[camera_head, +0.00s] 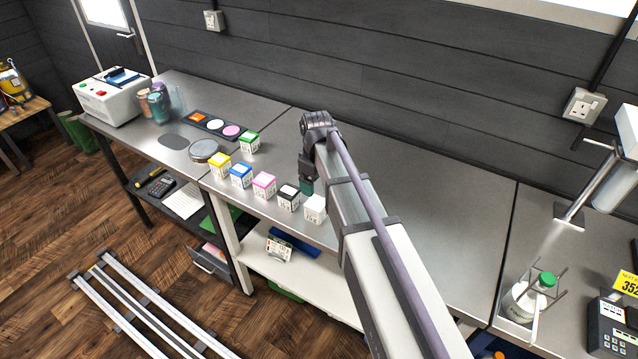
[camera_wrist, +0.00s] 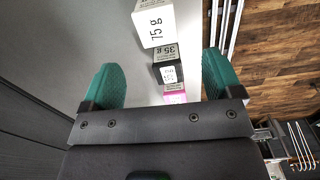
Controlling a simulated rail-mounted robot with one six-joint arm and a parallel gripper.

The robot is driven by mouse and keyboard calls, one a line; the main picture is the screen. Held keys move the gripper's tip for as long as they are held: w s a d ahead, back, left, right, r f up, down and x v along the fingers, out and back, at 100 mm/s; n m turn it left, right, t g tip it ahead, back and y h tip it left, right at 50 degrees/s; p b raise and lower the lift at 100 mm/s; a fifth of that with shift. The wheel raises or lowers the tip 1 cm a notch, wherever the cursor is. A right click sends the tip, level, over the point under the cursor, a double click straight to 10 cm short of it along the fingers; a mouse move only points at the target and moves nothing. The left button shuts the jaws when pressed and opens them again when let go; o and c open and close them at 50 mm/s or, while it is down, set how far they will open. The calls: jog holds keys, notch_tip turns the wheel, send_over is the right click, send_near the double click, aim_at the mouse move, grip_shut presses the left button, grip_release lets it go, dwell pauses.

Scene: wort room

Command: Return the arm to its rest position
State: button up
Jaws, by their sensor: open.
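My arm reaches from the lower right over the grey steel bench (camera_head: 420,190) in the head view. My gripper (camera_head: 307,187) is at its end, low over the bench, just behind the white and black-topped boxes. The wrist view shows my gripper (camera_wrist: 161,80) with two green fingers spread apart and nothing held between them. Beyond the fingers are a white box marked 75 g (camera_wrist: 154,24), a black-labelled box marked 35 g (camera_wrist: 166,50) and part of a pink-labelled box (camera_wrist: 177,97). The arm is bent, not folded away.
Along the front edge stand a yellow box (camera_head: 219,166), blue box (camera_head: 241,175), pink box (camera_head: 264,185), black-topped box (camera_head: 288,197) and white box (camera_head: 315,208). A green-topped box (camera_head: 249,142) stands behind. A green-capped bottle (camera_head: 530,297) is at right. Bench behind the arm is clear.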

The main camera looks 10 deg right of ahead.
jog(key=s+f+m+b, duration=0.2)
jog(key=s+m, duration=0.6)
jog(key=s, duration=1)
jog(key=shift+s, duration=0.4)
